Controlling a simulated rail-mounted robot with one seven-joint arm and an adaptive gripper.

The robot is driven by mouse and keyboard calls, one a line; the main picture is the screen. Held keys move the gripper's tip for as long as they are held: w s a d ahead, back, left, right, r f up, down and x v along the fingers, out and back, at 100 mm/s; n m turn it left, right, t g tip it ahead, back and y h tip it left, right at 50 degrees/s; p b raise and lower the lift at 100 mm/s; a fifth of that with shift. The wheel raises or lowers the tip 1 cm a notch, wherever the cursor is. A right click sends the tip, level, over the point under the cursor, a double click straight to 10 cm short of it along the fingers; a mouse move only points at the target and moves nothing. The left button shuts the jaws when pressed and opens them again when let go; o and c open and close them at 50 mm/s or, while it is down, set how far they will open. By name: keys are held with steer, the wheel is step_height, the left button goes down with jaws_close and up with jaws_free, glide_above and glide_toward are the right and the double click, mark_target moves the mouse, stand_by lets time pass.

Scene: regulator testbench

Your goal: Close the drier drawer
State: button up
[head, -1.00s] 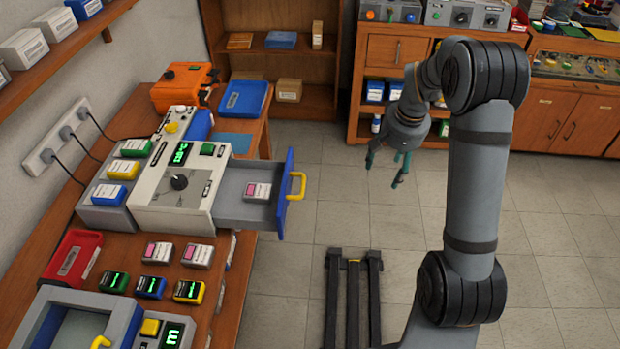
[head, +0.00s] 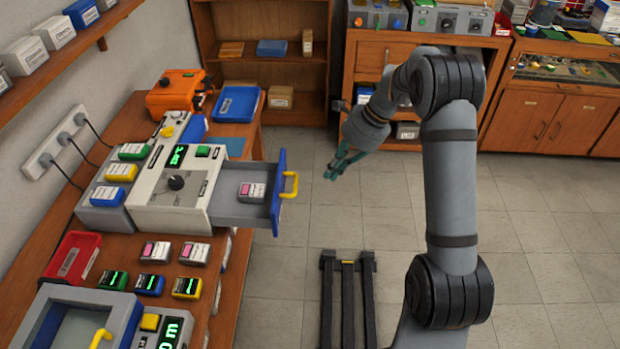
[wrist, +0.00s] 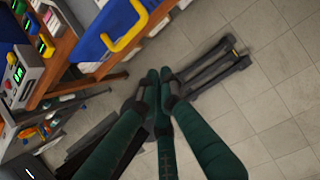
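The drier (head: 176,185) is a white and grey bench unit with a green display and a dark knob. Its drawer (head: 225,208) is pulled out to the right, past the bench edge, with a labelled block (head: 252,191) inside. The drawer has a blue front (head: 277,205) and a yellow handle (head: 290,185). In the wrist view the blue front (wrist: 92,42) and the handle (wrist: 128,30) are at the upper left. My gripper (head: 333,170) is to the right of the handle, apart from it. Its green fingers come together at the tips (wrist: 157,82) and hold nothing.
Small labelled blocks, a red tray (head: 70,257) and a second unit with a green display (head: 170,335) are on the bench in front of the drier. A dark frame (head: 347,300) is on the floor below my gripper. Tiled floor to the right is clear.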

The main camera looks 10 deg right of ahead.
steer(key=x, duration=0.3)
steer(key=shift+a+f, duration=0.15)
steer(key=shift+f, duration=0.2)
jaws_close()
steer(key=shift+w+a+f+p, duration=0.1)
steer(key=shift+w+a+p, duration=0.2)
steer(key=shift+a, duration=0.4)
steer(key=shift+w+a+r+p, duration=0.1)
steer(key=shift+a+p, duration=0.3)
steer(key=shift+a, duration=0.3)
steer(key=shift+w+a+f+p, duration=0.1)
steer(key=shift+w+a+p, duration=0.2)
steer(key=shift+a, duration=0.4)
steer(key=shift+a, duration=0.1)
